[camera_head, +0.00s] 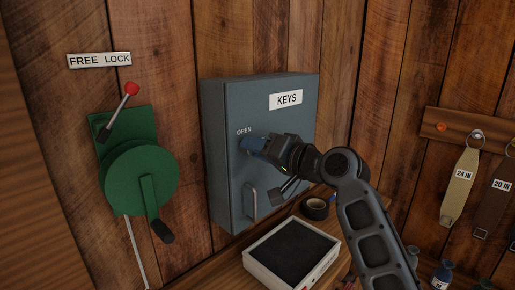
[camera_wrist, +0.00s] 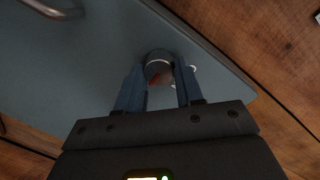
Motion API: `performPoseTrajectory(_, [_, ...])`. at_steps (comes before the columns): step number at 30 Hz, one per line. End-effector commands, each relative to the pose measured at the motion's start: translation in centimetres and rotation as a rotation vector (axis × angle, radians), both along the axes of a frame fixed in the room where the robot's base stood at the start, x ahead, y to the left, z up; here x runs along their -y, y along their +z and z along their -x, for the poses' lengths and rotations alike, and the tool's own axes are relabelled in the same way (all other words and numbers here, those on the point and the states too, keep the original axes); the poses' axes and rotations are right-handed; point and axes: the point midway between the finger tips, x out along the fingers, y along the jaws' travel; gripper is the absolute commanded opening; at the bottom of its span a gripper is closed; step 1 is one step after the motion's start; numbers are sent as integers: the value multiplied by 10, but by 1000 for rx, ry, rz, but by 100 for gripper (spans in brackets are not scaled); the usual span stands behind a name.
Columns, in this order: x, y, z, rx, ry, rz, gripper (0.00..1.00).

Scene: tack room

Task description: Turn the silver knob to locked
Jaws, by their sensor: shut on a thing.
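The grey-blue key cabinet (camera_head: 235,185) hangs on the wood wall, with a KEYS label (camera_head: 286,99) and a D-shaped handle (camera_head: 250,203) low on its door. The word OPEN (camera_head: 244,131) is printed at the upper left of my gripper (camera_head: 247,145). In the wrist view the round silver knob (camera_wrist: 158,63) sits between the two blue fingers of my gripper (camera_wrist: 160,78), which is shut on it. A small reddish mark shows by the knob. In the head view my gripper hides the knob, and the locked marking cannot be seen.
A green winch (camera_head: 140,175) with a red-tipped lever (camera_head: 131,89) is left of the cabinet. Below are a tray with a dark inside (camera_head: 325,283) and a roll of black tape (camera_head: 315,207). Straps (camera_head: 459,188) hang on a rack at the right.

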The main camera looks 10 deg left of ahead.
Motion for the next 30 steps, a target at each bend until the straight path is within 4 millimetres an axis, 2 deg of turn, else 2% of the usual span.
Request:
performPoseTrajectory(10, [1, 0, -1, -3, -2, -3, 6])
performPoseTrajectory(11, [1, 0, -1, -2, -2, -2, 37])
performPoseTrajectory(18, [1, 0, 0, -1, -2, -1, 60])
performPoseTrajectory(26, [1, 0, 0, -1, -1, -2, 62])
performPoseTrajectory(30, [10, -1, 7, -1, -2, -2, 62])
